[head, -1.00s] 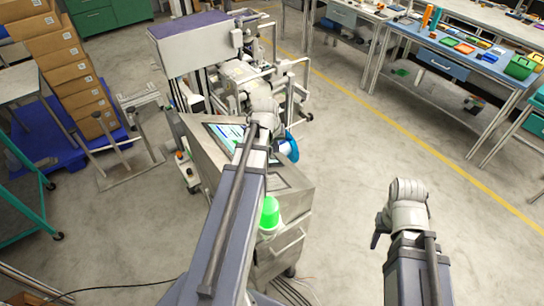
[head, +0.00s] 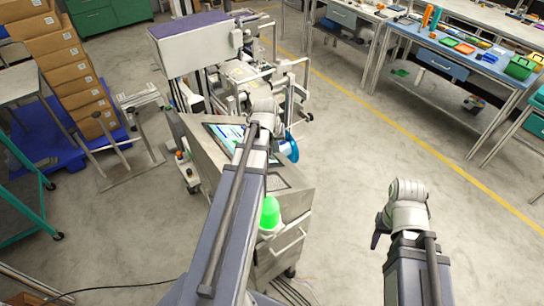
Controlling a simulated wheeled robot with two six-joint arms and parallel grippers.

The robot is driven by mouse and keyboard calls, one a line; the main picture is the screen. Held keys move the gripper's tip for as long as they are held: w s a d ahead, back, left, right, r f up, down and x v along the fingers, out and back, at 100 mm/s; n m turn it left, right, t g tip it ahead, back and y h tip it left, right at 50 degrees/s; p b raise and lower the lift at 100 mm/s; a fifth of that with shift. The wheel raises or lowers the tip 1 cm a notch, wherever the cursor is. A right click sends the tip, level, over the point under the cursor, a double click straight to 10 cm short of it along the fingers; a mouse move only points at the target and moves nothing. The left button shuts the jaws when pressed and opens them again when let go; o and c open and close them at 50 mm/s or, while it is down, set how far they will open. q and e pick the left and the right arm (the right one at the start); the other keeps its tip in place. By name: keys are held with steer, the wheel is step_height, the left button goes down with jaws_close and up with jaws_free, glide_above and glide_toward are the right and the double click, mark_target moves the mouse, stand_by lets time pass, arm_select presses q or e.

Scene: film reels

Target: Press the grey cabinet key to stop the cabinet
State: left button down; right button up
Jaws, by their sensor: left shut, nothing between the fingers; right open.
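The grey metal cabinet (head: 296,197) stands in the middle, with a lit screen (head: 226,134) on its sloping top and a green lamp (head: 270,213) at its near side. My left arm reaches over the top from below. My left gripper (head: 265,108) is over the far part of the cabinet top; it is shut and empty, its fingertips largely hidden by my wrist. I cannot make out the grey key; my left arm covers part of the panel. My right gripper (head: 377,232) is open and empty, over the floor right of the cabinet, apart from it.
A blue round thing (head: 290,147) sits at the cabinet's right edge. A white-framed machine (head: 195,45) stands behind. Stacked cartons (head: 70,65) are at the left, a workbench (head: 450,65) at the upper right. Floor on the right is clear.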

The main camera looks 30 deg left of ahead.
stand_by(0.4)
arm_select(q)
steer(key=shift+s+a+f+b, duration=0.1)
steer(key=shift+s+f+b, duration=0.1)
steer(key=shift+f+b, duration=0.2)
steer(key=shift+s+a+f+b, duration=0.1)
steer(key=shift+s+f+b, duration=0.15)
steer(key=shift+f+b, duration=0.15)
stand_by(0.7)
steer(key=shift+r, duration=0.1)
steer(key=shift+w+d+r+p, duration=0.2)
steer(key=shift+w+r+p, duration=0.25)
steer(key=shift+r+p, duration=0.3)
steer(key=r+p, duration=0.1)
steer(key=w+r+p, duration=0.1)
steer(key=r+p, duration=0.1)
steer(key=w+d+r+p, duration=0.1)
steer(key=shift+w+r, duration=0.15)
stand_by(0.4)
stand_by(0.7)
